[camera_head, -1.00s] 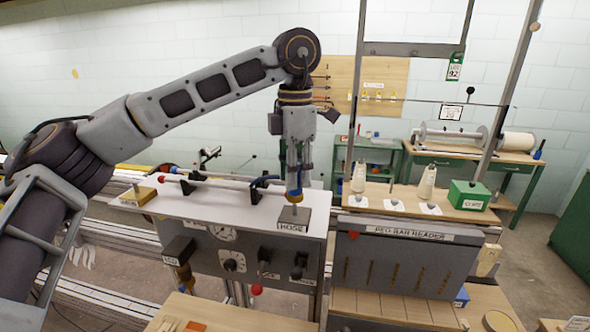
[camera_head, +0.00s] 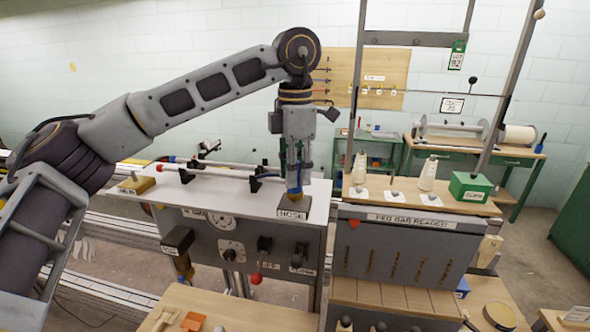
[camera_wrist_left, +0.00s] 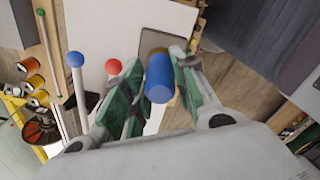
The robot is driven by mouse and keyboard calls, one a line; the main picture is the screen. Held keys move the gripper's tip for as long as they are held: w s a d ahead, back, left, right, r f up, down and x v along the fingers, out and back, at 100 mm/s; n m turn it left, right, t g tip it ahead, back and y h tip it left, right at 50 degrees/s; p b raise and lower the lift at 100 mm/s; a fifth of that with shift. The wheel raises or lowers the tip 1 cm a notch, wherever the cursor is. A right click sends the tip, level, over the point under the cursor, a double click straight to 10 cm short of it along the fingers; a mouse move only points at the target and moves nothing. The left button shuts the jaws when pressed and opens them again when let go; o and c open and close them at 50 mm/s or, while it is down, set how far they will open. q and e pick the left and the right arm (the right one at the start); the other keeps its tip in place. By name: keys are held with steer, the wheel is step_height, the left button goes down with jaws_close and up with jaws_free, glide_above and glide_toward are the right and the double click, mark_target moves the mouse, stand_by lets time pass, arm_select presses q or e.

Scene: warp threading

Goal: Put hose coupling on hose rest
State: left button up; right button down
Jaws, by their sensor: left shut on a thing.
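The hose coupling (camera_wrist_left: 158,82) shows in the left wrist view as a blue cylinder with a brassy part beyond it. My left gripper (camera_wrist_left: 155,95) is shut on it, with green pads on both sides. In the head view my left gripper (camera_head: 295,185) points straight down over the hose rest (camera_head: 294,207), a dark plate labelled HOSE at the right end of the white bench top. The coupling's lower end is at or just above the plate; I cannot tell whether it touches. The plate also shows in the left wrist view (camera_wrist_left: 180,38). My right gripper is not in view.
The white bench top (camera_head: 235,188) carries long rods on black holders left of the gripper. The peg bar reader (camera_head: 400,250) stands right of the bench.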

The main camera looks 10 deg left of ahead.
arm_select(q)
steer(key=shift+f+b, duration=0.45)
steer(key=shift+f, duration=0.2)
stand_by(0.6)
steer(key=o, duration=0.9)
steer(key=shift+o, duration=0.2)
steer(key=shift+r, duration=0.15)
step_height(320, 180, up, 12)
stand_by(0.6)
stand_by(0.5)
